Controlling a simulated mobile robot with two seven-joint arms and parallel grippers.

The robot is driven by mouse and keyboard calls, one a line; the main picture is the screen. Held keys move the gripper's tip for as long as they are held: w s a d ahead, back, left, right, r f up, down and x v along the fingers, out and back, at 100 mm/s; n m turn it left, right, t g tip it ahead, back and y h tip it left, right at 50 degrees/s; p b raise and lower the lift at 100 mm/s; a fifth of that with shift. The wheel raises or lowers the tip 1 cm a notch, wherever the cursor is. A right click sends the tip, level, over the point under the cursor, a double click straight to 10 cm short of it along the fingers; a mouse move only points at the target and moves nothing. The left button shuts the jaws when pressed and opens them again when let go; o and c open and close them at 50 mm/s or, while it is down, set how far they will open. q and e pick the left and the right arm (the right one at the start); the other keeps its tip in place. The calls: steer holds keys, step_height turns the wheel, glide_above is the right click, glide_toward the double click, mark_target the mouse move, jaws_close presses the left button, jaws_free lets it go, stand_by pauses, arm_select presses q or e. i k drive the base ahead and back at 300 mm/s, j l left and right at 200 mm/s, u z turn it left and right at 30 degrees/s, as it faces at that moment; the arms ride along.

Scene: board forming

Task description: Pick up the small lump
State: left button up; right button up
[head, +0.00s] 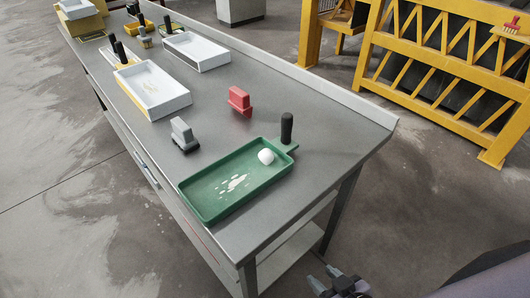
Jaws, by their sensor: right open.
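A small white rounded lump (266,156) sits inside the green tray (205,213), near its far right end by the black upright handle (287,128). White smears mark the tray's floor closer to its left part. My right gripper (325,279) shows at the bottom edge of the head view, open and empty. It is beyond the table's near right end, well apart from the tray and the lump. My left gripper is not in view.
The metal table (300,103) also holds a grey block-shaped tool (183,133), a red one (240,101) and white trays (153,90) farther back. A raised rim (330,89) runs along its right side. A yellow frame (450,75) stands beyond. The table right of the red tool is clear.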

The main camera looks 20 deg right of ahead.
mark_target(266, 157)
steer(key=l+u, duration=0.3)
steer(key=l, duration=0.15)
steer(key=k+l+u, duration=0.1)
steer(key=l+u, duration=0.2)
steer(key=l, duration=0.15)
steer(key=k+l+u, duration=0.15)
steer(key=l+u, duration=0.15)
steer(key=l, duration=0.15)
